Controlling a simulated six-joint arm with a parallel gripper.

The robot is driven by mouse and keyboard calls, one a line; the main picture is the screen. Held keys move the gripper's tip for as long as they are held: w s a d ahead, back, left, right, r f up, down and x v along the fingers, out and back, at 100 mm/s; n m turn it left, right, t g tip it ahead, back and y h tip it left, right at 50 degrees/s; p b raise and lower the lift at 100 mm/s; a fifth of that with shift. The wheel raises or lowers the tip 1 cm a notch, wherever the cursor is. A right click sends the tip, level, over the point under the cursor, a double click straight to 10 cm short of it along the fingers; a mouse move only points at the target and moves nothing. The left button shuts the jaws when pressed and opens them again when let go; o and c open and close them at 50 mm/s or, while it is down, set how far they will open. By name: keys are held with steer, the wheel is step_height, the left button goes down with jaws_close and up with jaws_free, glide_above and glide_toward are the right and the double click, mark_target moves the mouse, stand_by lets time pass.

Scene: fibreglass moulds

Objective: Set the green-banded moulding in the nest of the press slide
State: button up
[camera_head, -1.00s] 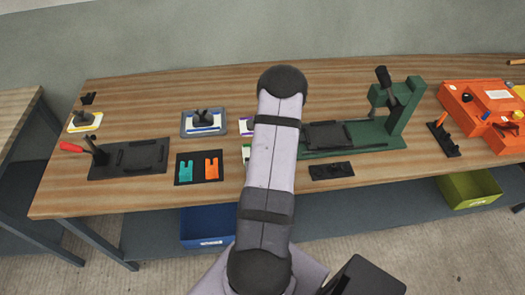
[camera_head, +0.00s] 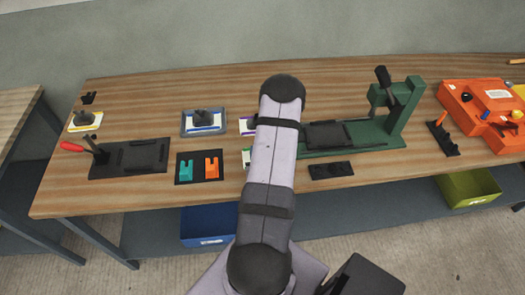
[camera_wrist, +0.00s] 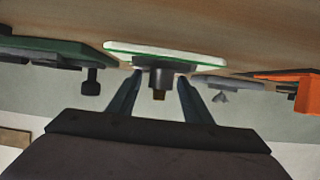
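The green-banded moulding (camera_wrist: 165,50) is a pale plate with a green edge and a dark stepped knob (camera_wrist: 160,75), seen upside down in the wrist view. In the head view only its left edge (camera_head: 246,158) shows on the bench; my arm hides the rest. My gripper (camera_wrist: 160,78) is open, with its fingers on either side of the knob and gaps still showing. The green press (camera_head: 400,120) stands right of my arm, with a dark slide (camera_head: 328,135) on its base. Details of the nest are too small to tell.
A purple-banded moulding (camera_head: 247,126) is partly hidden by my arm. A blue-banded moulding (camera_head: 204,121) and a yellow-banded one (camera_head: 85,121) lie left. A dark fixture with a red-handled lever (camera_head: 130,158), teal and orange pieces (camera_head: 198,168), and an orange machine (camera_head: 485,115) also stand there.

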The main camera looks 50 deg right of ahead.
steer(key=shift+a+f, duration=0.1)
steer(key=shift+f, duration=0.05)
steer(key=shift+s+a+b, duration=0.35)
steer(key=shift+s, duration=0.1)
steer(key=v, duration=0.4)
steer(key=shift+s+r+b, duration=0.2)
steer(key=shift+r+b, duration=0.2)
steer(key=shift+s+a+r+p, duration=0.25)
steer(key=shift+s+a+p, duration=0.05)
steer(key=shift+p, duration=0.5)
steer(key=shift+s+a+p, duration=0.25)
steer(key=shift+p, duration=0.05)
steer(key=shift+o, duration=0.5)
